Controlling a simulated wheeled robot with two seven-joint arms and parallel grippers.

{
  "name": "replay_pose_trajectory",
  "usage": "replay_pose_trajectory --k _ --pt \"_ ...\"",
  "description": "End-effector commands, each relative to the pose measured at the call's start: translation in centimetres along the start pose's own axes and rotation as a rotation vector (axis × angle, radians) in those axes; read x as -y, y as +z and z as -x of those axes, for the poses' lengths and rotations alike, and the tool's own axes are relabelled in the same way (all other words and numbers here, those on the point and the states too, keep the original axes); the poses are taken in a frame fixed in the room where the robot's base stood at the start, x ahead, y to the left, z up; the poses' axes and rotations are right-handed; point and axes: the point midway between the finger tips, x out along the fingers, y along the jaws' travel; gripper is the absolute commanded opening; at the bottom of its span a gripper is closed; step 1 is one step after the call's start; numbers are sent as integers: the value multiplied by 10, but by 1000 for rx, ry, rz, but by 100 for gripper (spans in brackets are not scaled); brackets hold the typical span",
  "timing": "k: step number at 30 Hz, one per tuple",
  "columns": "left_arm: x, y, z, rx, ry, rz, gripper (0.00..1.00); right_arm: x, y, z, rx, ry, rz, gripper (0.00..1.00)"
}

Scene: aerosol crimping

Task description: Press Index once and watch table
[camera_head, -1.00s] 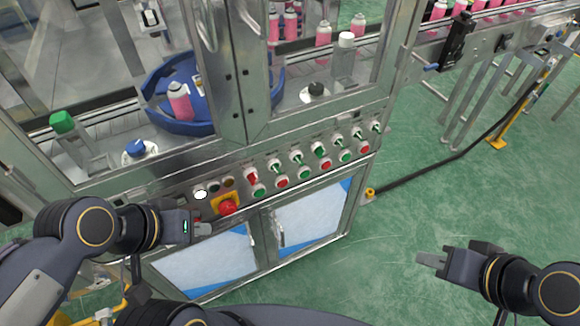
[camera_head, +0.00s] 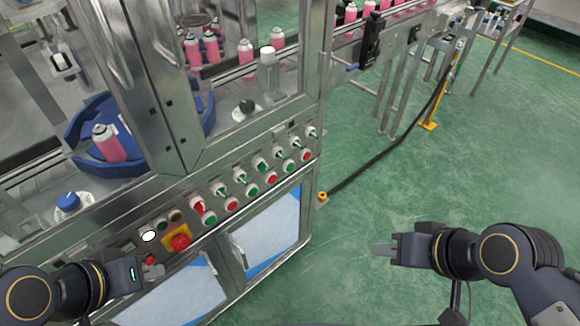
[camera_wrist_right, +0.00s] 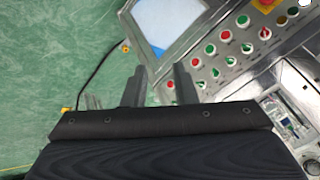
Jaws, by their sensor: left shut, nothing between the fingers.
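The control panel (camera_head: 130,247) runs along the machine front, with red and green buttons and knobs, a white button (camera_head: 149,236) and a red mushroom button (camera_head: 180,242) on a yellow plate. Its labels are too small to read, so I cannot tell which is Index. The blue round table (camera_head: 80,140) sits behind the machine's frame with a pink can (camera_head: 108,143) in it; a door post hides part. My left gripper (camera_head: 153,269) is shut and empty, just below and left of the mushroom button. My right gripper (camera_head: 384,249) is open and empty; its fingers also show in the right wrist view (camera_wrist_right: 160,88).
A metal door post (camera_head: 168,110) stands before the table. Pink cans (camera_head: 210,47) stand inside the machine. A black cable (camera_head: 400,140) runs over the green floor to a yellow foot. The floor around my right gripper is clear.

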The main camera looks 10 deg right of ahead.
Motion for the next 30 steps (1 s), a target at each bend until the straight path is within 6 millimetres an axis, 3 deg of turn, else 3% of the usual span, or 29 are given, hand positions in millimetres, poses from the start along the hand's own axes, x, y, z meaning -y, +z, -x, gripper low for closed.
replay_pose_trajectory --k 1,6,30 --pt "0 0 0 0 0 0 0 0 0 0 0 0 0 18" --pt "0 0 0 0 0 0 0 0 0 0 0 0 0 0" --pt "0 0 0 0 0 0 0 0 0 0 0 0 0 0"
